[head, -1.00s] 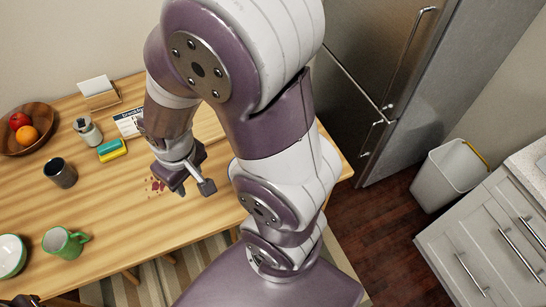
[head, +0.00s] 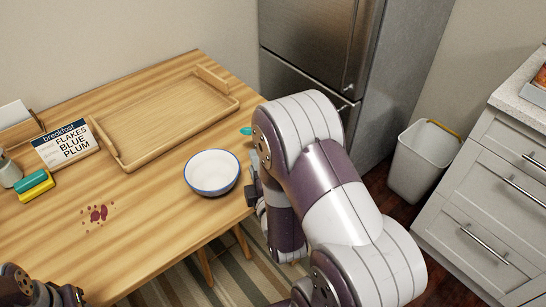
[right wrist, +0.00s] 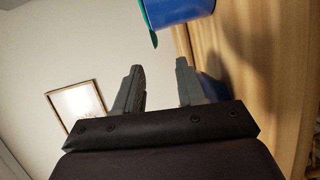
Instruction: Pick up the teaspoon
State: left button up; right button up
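I cannot make out a teaspoon in either view. In the head view my right gripper (head: 256,188) is at the table's right edge, just right of a white bowl with a blue rim (head: 212,172), partly hidden by my arm. In the right wrist view its two fingers (right wrist: 158,82) stand apart with nothing between them. A blue object with a teal edge (right wrist: 180,12) is beyond the fingertips at the top. A small teal piece (head: 246,131) shows beside my right arm in the head view. Part of my left gripper (head: 45,292) shows at the lower left; its fingers are unclear.
The wooden table (head: 150,220) holds an empty wooden tray (head: 165,115), a breakfast sign (head: 66,146), a teal-and-yellow sponge (head: 35,185) and a dark red spill (head: 98,214). A fridge (head: 310,50) and a white bin (head: 420,160) stand at the right. The front middle tabletop is clear.

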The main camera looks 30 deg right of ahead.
aim_at(244, 130)
jog(key=shift+w+d+f+t, duration=0.15)
jog(key=shift+w+d+t, duration=0.05)
jog(key=shift+t, duration=0.1)
jog(key=shift+n, duration=0.3)
jog(key=x, duration=1.1)
jog(key=shift+w+d, duration=0.1)
jog(key=shift+w, duration=0.25)
grip_shut()
